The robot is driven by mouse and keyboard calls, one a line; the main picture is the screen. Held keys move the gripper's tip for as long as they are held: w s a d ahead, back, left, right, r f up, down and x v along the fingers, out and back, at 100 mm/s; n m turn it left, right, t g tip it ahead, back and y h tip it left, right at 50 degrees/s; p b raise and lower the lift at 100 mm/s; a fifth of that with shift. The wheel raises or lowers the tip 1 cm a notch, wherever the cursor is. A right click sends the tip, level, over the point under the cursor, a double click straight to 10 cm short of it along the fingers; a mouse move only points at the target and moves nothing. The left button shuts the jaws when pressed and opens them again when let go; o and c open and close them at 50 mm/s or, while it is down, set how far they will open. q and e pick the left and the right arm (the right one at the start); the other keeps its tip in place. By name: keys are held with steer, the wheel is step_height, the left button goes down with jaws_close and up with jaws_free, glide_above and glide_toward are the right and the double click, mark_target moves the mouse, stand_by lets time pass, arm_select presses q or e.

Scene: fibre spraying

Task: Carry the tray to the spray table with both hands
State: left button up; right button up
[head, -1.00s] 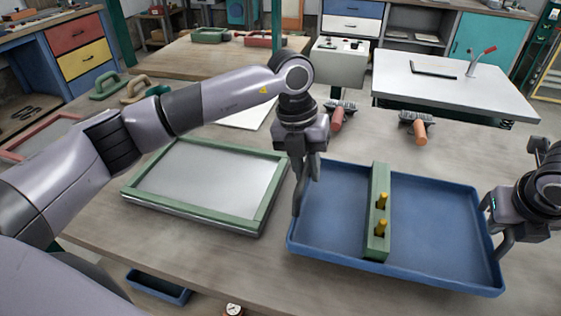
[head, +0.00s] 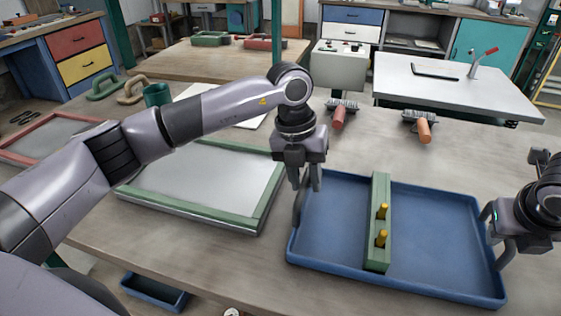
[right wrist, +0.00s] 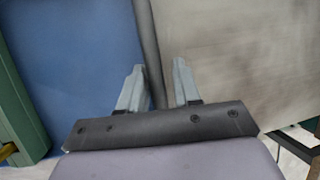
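The blue tray (head: 432,245) lies on the wooden workbench. A green block (head: 377,225) with two yellow pegs stands across its floor. My left gripper (head: 306,186) is open, pointing down at the tray's left handle (head: 298,206); whether the handle lies between its fingers is unclear. My right gripper (head: 500,240) is at the tray's right side. In the right wrist view its fingers (right wrist: 158,88) stand apart on either side of the dark handle bar (right wrist: 150,45), with a gap showing. The pale-topped table (head: 445,90), apparently the spray table, stands beyond the bench.
A green-framed screen (head: 200,185) lies left of the tray under my left arm. Two orange-handled rollers (head: 338,115) (head: 424,130) lie behind the tray. A grey box (head: 340,68) stands left of the pale table. A green cup (head: 157,95) stands at back left.

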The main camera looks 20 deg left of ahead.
arm_select(q)
steer(key=shift+o, duration=0.5)
steer(key=shift+r, duration=0.1)
arm_select(e)
steer(key=shift+o, duration=0.5)
steer(key=shift+a+r, duration=0.1)
steer(key=shift+a, duration=0.1)
steer(key=shift+s+r, duration=0.1)
steer(key=shift+r, duration=0.05)
arm_select(q)
step_height(320, 180, up, 12)
steer(key=a, duration=0.2)
steer(key=shift+s, duration=0.15)
arm_select(e)
steer(key=v, duration=1.1)
steer(key=shift+r, duration=0.4)
arm_select(q)
steer(key=shift+a, duration=0.1)
arm_select(e)
steer(key=shift+s, duration=0.15)
